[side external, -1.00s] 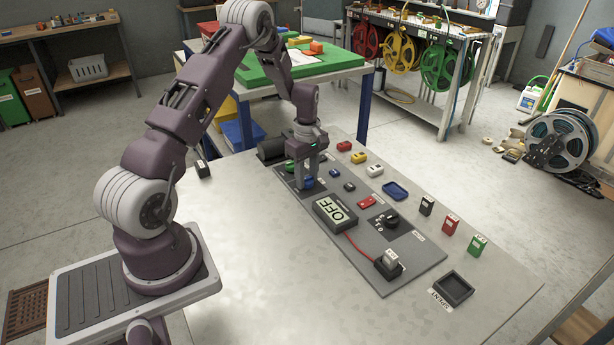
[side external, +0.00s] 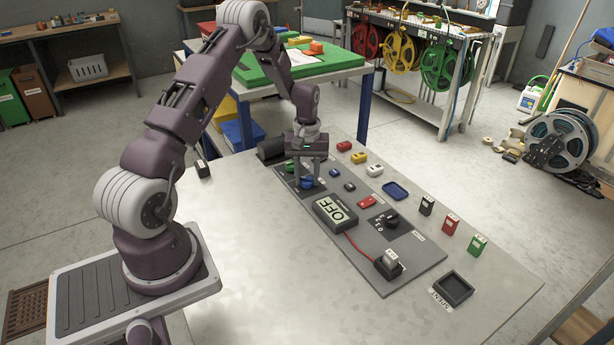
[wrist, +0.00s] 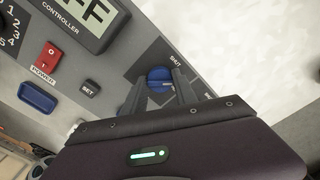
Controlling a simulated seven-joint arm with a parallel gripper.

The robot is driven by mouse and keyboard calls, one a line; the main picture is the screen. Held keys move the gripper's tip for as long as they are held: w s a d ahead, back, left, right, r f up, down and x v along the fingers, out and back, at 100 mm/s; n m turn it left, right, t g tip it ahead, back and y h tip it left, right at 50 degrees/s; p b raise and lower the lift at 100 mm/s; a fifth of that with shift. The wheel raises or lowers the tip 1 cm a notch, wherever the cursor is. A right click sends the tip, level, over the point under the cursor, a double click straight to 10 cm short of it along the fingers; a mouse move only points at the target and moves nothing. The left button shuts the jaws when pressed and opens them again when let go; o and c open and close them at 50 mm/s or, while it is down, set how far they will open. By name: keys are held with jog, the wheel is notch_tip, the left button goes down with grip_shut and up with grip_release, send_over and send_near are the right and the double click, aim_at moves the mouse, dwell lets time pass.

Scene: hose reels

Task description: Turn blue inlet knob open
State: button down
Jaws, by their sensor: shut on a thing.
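The blue inlet knob (side external: 307,182) sits on a dark plate on the grey panel, left of the controller display. In the wrist view the blue knob (wrist: 159,76) lies between my two fingers, with the word SHUT on the plate just above it. My gripper (side external: 307,183) points down over the knob and is shut on it. In the wrist view my gripper (wrist: 160,82) hides part of the knob and plate, so the knob's exact angle is hard to tell.
The controller display (side external: 335,212) reads OFF. A green knob (side external: 290,167) is close behind my fingers. A red power switch (wrist: 48,57) and a SET button (wrist: 89,89) are nearby. A blue tray (side external: 396,191) and small coloured blocks stand to the right.

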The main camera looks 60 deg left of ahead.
aim_at(307, 178)
jog(key=m, duration=0.4)
jog(key=shift+m, duration=2.6)
jog(key=shift+r, duration=0.1)
jog(key=c, duration=1)
grip_release()
jog(key=shift+o, duration=0.2)
notch_tip(307, 178, up, 7)
